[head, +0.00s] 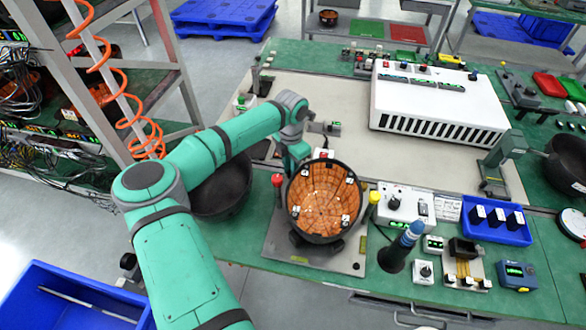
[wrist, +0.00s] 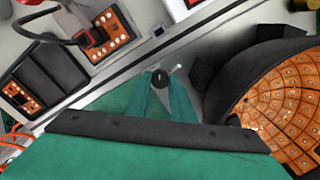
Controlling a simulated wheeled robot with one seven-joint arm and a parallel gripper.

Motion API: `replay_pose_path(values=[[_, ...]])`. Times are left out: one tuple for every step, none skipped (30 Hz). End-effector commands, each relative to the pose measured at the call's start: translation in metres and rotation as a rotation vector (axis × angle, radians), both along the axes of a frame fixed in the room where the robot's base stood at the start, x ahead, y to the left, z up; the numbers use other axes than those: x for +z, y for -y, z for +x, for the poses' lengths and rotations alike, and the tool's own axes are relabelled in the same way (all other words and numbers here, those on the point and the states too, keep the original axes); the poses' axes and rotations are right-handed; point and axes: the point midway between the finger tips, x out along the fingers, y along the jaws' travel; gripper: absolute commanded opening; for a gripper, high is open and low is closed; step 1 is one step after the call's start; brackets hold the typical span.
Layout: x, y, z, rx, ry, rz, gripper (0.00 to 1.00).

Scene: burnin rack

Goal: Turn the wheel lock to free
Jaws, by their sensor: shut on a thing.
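My gripper (wrist: 163,92) reaches forward in the wrist view, its two green fingers closed around a small round black knob (wrist: 158,77). I take this knob for the wheel lock. A short pale piece sticks out beside it, and its lower part is hidden. I cannot read any lock or free marking. In the head view my gripper (head: 291,160) points down just behind and left of a dark bowl lined with orange tiles (head: 322,205); the knob is hidden there. The bowl (wrist: 280,105) is right of my fingers in the wrist view, apart from them.
A red-topped post (head: 277,181) and a yellow-topped post (head: 375,197) flank the bowl. A black bowl (head: 222,190) lies under my arm. A white vented box (head: 436,105) stands at the back. Right of the bowl are switch boxes and a blue tray (head: 497,234).

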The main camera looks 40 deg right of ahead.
Motion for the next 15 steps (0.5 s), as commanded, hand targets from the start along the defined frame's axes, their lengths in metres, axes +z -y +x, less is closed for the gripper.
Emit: replay_pose_path(values=[[0.0013,-0.0032,0.0058,0.048,0.010,0.002,0.00],[0.0012,-0.0028,0.0056,0.072,0.010,0.001,0.00],[0.0011,-0.0019,0.0050,0.103,0.010,0.001,0.00],[0.0009,-0.0012,0.0046,0.125,0.010,0.002,0.00],[0.0008,-0.0005,0.0042,0.147,0.011,0.003,0.00],[0.0008,0.0006,0.0036,0.173,0.011,0.003,0.00],[0.0008,0.0007,0.0036,0.193,0.012,0.003,0.00],[0.0008,0.0014,0.0034,0.211,0.012,0.003,0.00],[0.0009,0.0020,0.0032,0.234,0.013,0.003,0.00],[0.0009,0.0024,0.0031,0.250,0.013,0.003,0.00],[0.0010,0.0027,0.0029,0.266,0.014,0.002,0.00],[0.0011,0.0031,0.0027,0.284,0.014,0.002,0.00],[0.0011,0.0034,0.0026,0.296,0.014,0.002,0.00],[0.0011,0.0036,0.0025,0.308,0.014,0.002,0.00],[0.0011,0.0039,0.0023,0.322,0.014,0.001,0.00]])
